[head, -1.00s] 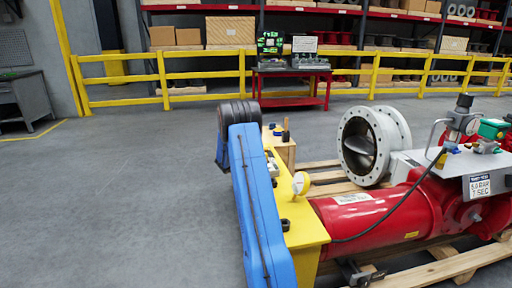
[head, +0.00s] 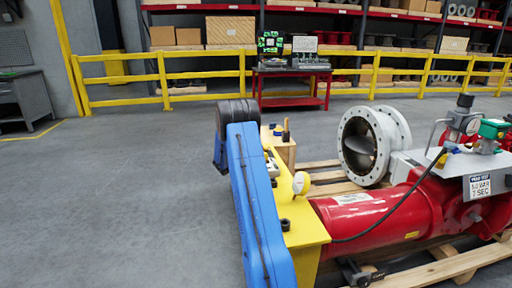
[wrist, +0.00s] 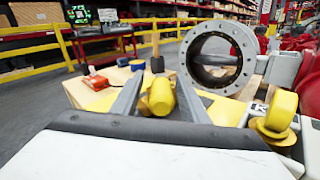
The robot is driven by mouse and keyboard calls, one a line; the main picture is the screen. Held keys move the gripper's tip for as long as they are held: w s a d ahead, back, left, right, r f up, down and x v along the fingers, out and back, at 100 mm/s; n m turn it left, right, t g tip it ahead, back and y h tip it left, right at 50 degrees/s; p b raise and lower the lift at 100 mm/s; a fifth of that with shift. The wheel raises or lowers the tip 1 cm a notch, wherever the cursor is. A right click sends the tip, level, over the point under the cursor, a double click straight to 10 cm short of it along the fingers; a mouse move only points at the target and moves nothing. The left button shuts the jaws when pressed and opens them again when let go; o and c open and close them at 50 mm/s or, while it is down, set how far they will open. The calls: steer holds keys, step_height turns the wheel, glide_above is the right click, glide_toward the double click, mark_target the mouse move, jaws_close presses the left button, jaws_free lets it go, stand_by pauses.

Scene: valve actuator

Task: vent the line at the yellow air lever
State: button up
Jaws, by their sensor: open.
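In the wrist view the two grey fingers of my gripper (wrist: 158,98) are apart. A rounded yellow piece (wrist: 161,95) shows between them; it looks like the yellow air lever, but I cannot tell whether the fingers touch it. In the head view my blue arm reaches over the yellow bracket (head: 308,232) at the end of the red actuator cylinder (head: 368,212), and my gripper is mostly hidden behind it. A yellow round part (wrist: 281,108) shows at the right in the wrist view.
A white flanged valve (head: 370,145) stands on the wooden pallet (head: 455,266) behind the cylinder. A wooden block (head: 284,150) with small items is close beyond my arm. A black hose (head: 405,213) crosses the cylinder. The floor at the left is clear up to the yellow railing (head: 205,77).

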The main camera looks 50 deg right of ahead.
steer(key=s+a, duration=0.2)
steer(key=a, duration=1.3)
steer(key=shift+a, duration=0.35)
